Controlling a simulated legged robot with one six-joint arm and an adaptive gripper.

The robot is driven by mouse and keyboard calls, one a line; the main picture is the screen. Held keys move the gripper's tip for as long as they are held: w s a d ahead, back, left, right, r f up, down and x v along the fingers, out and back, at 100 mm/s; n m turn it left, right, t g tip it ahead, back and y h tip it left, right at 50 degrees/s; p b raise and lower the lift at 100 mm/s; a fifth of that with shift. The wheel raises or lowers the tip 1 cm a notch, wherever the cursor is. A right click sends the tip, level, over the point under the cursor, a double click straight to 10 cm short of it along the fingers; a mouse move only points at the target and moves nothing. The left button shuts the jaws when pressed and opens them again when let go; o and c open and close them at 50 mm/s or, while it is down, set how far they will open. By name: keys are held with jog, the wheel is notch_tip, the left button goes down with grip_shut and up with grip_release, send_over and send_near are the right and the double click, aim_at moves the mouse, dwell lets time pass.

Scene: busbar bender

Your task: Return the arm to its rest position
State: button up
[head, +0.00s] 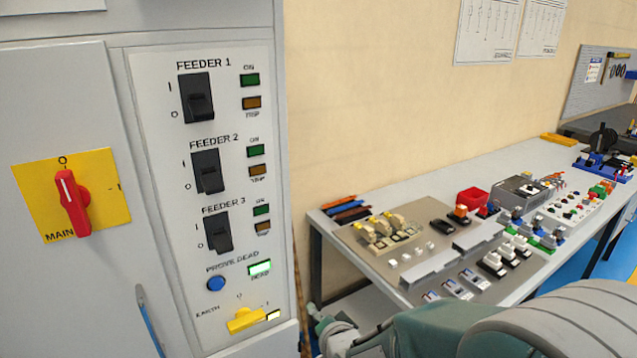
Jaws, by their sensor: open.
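Part of my arm (430,332) shows at the bottom right of the head view, as teal and grey rounded links. It lies low, in front of the near end of the workbench and to the right of the grey cabinet. My gripper cannot be made out in this view, so its fingers and whatever is near them are hidden.
The cabinet panel (215,200) fills the left, with a red rotary switch (73,203), feeder switches, a blue button (216,284) and a yellow earth switch (246,319). A workbench (390,190) along the wall carries several parts and a red bin (473,201).

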jog(key=s+d+r+n+g+h, duration=0.3)
jog(key=s+d+r, duration=0.4)
jog(key=d, duration=0.2)
jog(key=s+d+r+n+g, duration=0.2)
jog(key=s+d, duration=0.1)
jog(key=s, duration=0.4)
jog(key=s+d+r+n+g+h, duration=0.1)
jog(key=s+d+r+n, duration=0.1)
jog(key=s, duration=0.6)
jog(key=shift+d+r+g, duration=0.15)
jog(key=shift+d+g, duration=0.25)
jog(key=shift+d, duration=0.05)
jog(key=shift+a, duration=0.1)
